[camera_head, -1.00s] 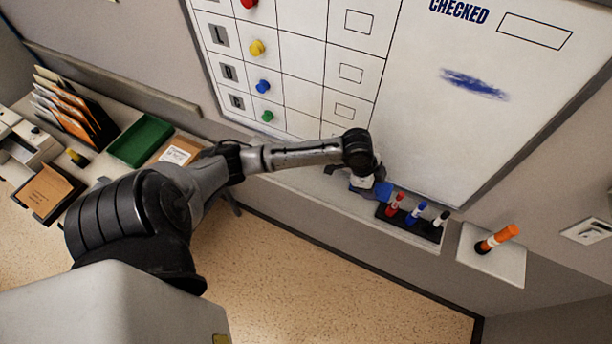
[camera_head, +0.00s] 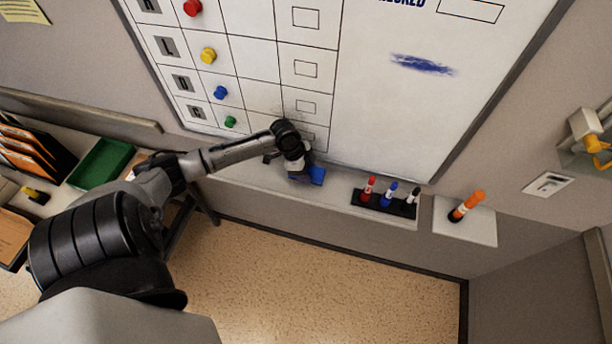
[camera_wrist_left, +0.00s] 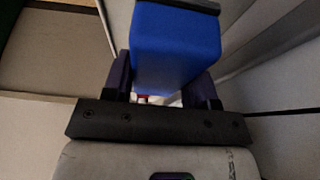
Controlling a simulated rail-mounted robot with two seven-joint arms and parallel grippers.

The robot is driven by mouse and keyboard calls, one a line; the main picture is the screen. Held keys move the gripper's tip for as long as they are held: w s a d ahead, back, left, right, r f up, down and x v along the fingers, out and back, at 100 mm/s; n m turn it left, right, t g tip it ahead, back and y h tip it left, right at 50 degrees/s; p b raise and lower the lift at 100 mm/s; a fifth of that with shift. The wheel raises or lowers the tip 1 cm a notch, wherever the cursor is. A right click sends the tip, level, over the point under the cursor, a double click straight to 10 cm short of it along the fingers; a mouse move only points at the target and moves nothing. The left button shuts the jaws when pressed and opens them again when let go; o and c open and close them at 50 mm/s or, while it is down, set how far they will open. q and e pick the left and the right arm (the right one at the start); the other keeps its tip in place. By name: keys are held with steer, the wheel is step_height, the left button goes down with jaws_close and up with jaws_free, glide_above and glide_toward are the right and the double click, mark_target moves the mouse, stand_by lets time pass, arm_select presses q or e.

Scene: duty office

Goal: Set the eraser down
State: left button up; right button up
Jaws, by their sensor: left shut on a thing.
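The blue eraser (camera_head: 317,176) is held in my left gripper (camera_head: 304,170), just over the white ledge (camera_head: 250,177) below the whiteboard. In the left wrist view the eraser (camera_wrist_left: 176,45) is a blue block with a dark edge at its far end, gripped between the two dark fingers (camera_wrist_left: 162,88). I cannot tell whether the eraser touches the ledge. My right gripper is not in view.
A black holder (camera_head: 352,199) with red, blue and black-and-white markers sits on the ledge right of the eraser. The whiteboard (camera_head: 385,120) bears a blue smear and coloured magnets. A green tray (camera_head: 100,164) is at left.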

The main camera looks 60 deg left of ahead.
arm_select(q)
steer(key=shift+a+f, duration=0.1)
steer(key=shift+f, duration=1.95)
steer(key=shift+f, duration=0.1)
steer(key=o, duration=0.8)
